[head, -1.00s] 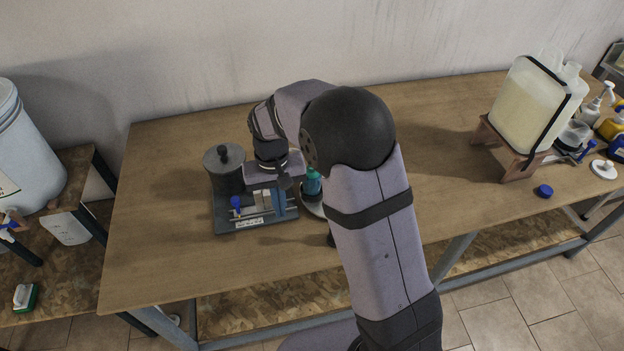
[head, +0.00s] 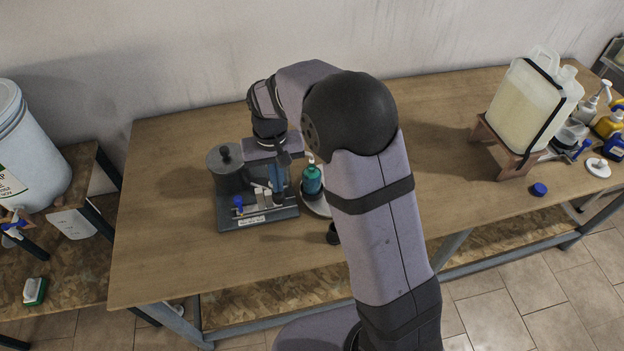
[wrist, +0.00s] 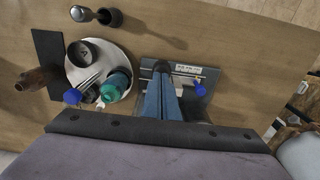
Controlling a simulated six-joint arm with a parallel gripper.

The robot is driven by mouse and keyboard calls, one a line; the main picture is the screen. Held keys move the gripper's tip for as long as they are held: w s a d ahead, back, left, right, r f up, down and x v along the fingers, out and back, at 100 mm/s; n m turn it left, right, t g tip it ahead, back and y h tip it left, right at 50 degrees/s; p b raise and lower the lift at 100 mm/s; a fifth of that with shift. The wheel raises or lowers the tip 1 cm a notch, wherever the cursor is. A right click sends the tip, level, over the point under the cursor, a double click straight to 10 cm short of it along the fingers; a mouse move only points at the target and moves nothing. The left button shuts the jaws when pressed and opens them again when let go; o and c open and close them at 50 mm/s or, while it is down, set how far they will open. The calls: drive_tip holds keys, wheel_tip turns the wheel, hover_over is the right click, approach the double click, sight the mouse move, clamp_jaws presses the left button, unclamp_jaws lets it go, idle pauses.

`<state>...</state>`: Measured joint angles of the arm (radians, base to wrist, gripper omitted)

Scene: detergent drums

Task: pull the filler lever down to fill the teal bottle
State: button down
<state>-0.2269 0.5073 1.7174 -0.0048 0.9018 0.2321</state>
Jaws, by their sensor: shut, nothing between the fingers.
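The teal bottle (head: 312,181) stands upright on a pale round plate (head: 318,206), just right of the filler, and shows in the wrist view (wrist: 117,84). The filler has a dark lidded pot (head: 228,172) behind a grey base (head: 258,219) with a white label. A blue knob (head: 238,202) sits at the base's left front; it also shows in the wrist view (wrist: 199,88). I cannot clearly make out the lever. My gripper (head: 276,183) is shut and empty, its blue fingers (wrist: 162,90) pointing down over the filler; they hide part of it.
In the wrist view the plate also holds a dark round cup (wrist: 86,51), beside a dark mat (wrist: 47,55). A large clear jug (head: 535,103) on a wooden stand (head: 508,150) is at right, near a blue cap (head: 539,189). The table's front left is clear.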

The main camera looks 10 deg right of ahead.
drive_tip(key=shift+w+f, duration=0.1)
drive_tip(key=shift+f, duration=0.1)
drive_tip(key=shift+s+a+r, duration=0.2)
drive_tip(key=shift+s+r, duration=0.15)
drive_tip(key=shift+s, duration=0.3)
drive_tip(key=shift+w+f, duration=0.15)
drive_tip(key=shift+w, duration=0.05)
drive_tip(key=shift+s+r+p, duration=0.1)
drive_tip(key=shift+r+p, duration=1.95)
